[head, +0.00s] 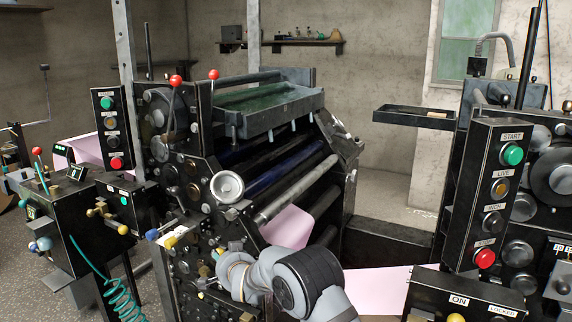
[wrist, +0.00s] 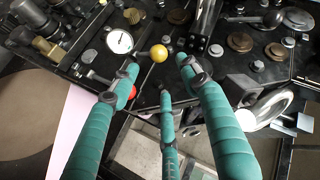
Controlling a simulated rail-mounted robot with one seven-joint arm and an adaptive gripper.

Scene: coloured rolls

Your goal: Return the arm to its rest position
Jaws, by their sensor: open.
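My gripper (wrist: 160,74) shows in the wrist view with three teal fingers spread apart. It is open and nothing is held between the fingers. A yellow ball knob (wrist: 158,53) appears between the fingertips, on or near a dark machine panel; I cannot tell how far it is from them. A red ball (wrist: 134,92) is partly hidden by the left finger. In the head view my grey arm (head: 265,275) reaches up from the bottom edge beside the central press. The fingers cannot be made out there.
The black press (head: 285,125) with rollers fills the centre. Pink paper (head: 288,227) runs from its rollers. A control box (head: 490,200) with coloured buttons stands at right, and a smaller machine (head: 85,205) at left. In the wrist view a round gauge (wrist: 119,41) is on the panel.

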